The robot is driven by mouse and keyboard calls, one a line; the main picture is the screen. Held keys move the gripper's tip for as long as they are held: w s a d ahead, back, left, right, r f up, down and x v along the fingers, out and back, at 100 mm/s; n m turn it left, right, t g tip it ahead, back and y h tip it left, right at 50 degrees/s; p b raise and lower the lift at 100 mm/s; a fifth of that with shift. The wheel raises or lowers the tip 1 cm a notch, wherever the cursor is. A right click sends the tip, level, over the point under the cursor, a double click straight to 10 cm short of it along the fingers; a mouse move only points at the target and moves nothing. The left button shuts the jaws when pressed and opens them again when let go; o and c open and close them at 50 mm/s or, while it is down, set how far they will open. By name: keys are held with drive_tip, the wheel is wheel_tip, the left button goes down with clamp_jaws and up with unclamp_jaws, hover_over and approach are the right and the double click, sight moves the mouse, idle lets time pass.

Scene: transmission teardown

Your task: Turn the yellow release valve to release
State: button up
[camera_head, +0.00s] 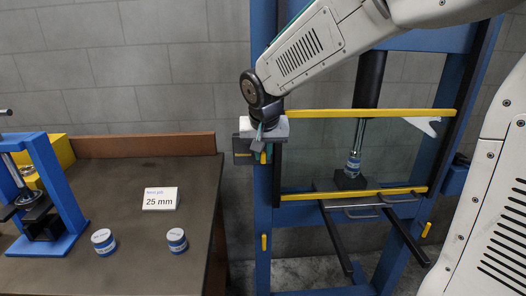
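My gripper (264,142) points down in front of the left post of the blue press frame (262,215), at a dark block (243,150) mounted there. A small yellow piece (264,157), possibly the release valve's lever, shows just below the fingertips. It looks upright and very close to the fingers. I cannot tell whether they touch it or are closed around it. The valve body is mostly hidden behind my gripper.
A clear guard with yellow bars (352,194) covers the press opening, with a ram (360,135) behind it. Dark rails (335,240) stick out below. Left is a workbench (130,255) with a small blue press (50,195), a "25 mm" card (160,199) and two small cylinders (104,242) (176,240).

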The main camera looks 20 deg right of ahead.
sight(253, 160)
clamp_jaws()
drive_tip(key=shift+a, duration=0.1)
drive_tip(key=n+g+h, duration=0.1)
drive_tip(key=h, duration=0.3)
drive_tip(key=a+f+n+g+h, duration=0.1)
drive_tip(key=h, duration=0.3)
drive_tip(key=a+n+h, duration=0.1)
drive_tip(key=h, duration=0.3)
drive_tip(key=shift+w+a+f+g+h, duration=0.1)
drive_tip(key=shift+w+f+g+h, duration=0.25)
drive_tip(key=shift+w+g+h, duration=0.05)
drive_tip(key=shift+f+n+h, duration=0.2)
drive_tip(key=shift+n+h, duration=0.15)
drive_tip(key=shift+h, duration=0.6)
drive_tip(key=shift+f+n+h, duration=0.2)
drive_tip(key=shift+n+h, duration=0.15)
drive_tip(key=shift+h, duration=0.6)
drive_tip(key=o, duration=0.6)
unclamp_jaws()
